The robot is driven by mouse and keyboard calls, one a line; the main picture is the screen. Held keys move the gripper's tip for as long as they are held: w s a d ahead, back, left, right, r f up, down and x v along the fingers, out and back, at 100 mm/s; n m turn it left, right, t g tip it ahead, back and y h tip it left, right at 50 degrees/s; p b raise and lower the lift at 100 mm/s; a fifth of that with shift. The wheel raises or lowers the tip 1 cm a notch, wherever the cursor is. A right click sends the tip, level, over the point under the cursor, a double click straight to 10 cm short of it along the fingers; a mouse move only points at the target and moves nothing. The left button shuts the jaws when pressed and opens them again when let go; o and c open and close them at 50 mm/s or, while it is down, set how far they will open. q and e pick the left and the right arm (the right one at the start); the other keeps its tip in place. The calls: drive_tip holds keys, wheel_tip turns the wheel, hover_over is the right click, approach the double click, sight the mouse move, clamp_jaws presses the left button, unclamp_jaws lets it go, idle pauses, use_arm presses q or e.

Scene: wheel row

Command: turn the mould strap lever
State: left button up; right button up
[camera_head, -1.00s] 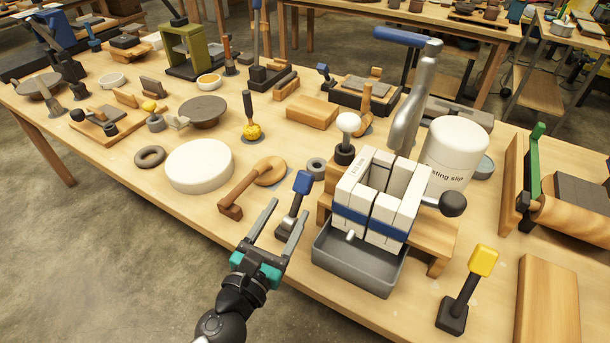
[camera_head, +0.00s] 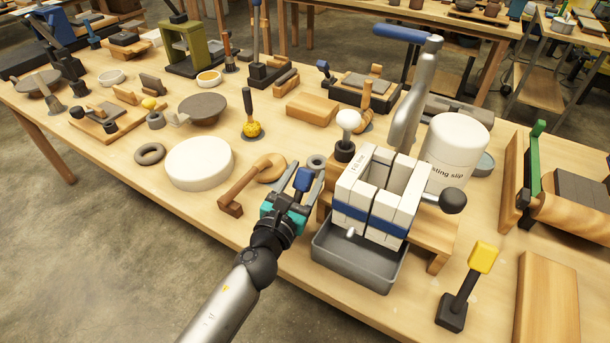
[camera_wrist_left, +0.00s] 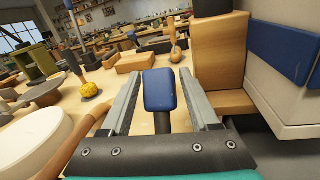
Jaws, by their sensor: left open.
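A lever with a blue block head (camera_head: 303,179) stands on the table just left of the white plaster mould (camera_head: 352,192). A blue strap (camera_head: 384,226) runs around the mould. My left gripper (camera_head: 305,174) is open, with its fingers on either side of the blue head. In the left wrist view the head (camera_wrist_left: 159,90) sits between the two fingers, with a gap on each side. Its dark stem goes down behind the gripper body. The lever's base is hidden by my gripper in the head view. My right gripper is not in view.
A grey tray (camera_head: 352,267) sits in front of the mould, close to my left arm. A wooden mallet (camera_head: 243,193) and a white round slab (camera_head: 199,164) lie to the left. A yellow-headed lever (camera_head: 482,258) stands at the right. The mould's wooden stand (camera_wrist_left: 222,60) is close to the right finger.

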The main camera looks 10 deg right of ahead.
use_arm(q)
clamp_jaws()
idle(0.3)
idle(1.0)
